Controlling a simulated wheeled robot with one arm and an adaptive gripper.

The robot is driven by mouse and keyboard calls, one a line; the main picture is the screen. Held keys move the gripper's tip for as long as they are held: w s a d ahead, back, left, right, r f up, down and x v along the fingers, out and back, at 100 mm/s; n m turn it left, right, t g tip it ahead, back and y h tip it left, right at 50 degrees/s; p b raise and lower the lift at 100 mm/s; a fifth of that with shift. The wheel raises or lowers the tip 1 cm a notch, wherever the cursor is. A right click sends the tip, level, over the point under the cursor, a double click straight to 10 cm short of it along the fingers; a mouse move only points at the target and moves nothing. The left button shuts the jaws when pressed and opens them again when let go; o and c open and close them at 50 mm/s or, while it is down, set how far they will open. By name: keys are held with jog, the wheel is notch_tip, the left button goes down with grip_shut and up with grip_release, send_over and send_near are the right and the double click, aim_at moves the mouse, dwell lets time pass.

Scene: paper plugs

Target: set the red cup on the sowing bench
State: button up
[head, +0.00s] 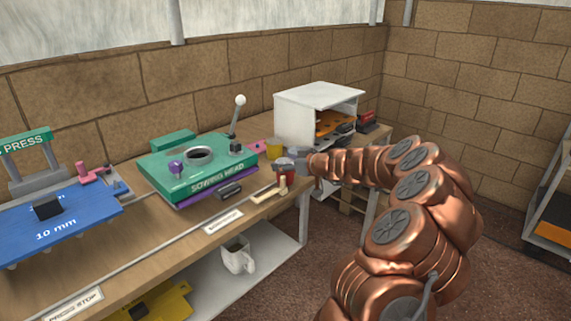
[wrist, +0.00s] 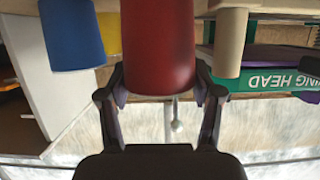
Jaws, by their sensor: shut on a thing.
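The red cup (wrist: 158,45) is between the fingers of my gripper (wrist: 160,92) in the wrist view, and my gripper is shut on it. In the head view, the red cup (head: 286,174) is small and partly hidden by my gripper (head: 295,163), near the front edge of the wooden bench (head: 120,258), right of the green sowing head (head: 200,165). I cannot tell whether the cup's base touches the bench. The wrist picture is upside down, and the cup's lower end is cut off by the frame.
A blue cup (wrist: 72,35) and a beige cylinder (wrist: 230,42) flank the red cup closely. A yellow cup (head: 275,149) stands behind it. A white cabinet (head: 318,98) stands farther back on the bench. A white mug (head: 238,257) is on the lower shelf.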

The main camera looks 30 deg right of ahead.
jog(key=shift+f+b, duration=0.15)
jog(key=shift+b, duration=0.15)
jog(key=o, duration=1.1)
jog(key=shift+r+p, duration=0.2)
jog(key=shift+p, duration=0.1)
jog(key=b+v, duration=0.1)
jog(key=v, duration=1.1)
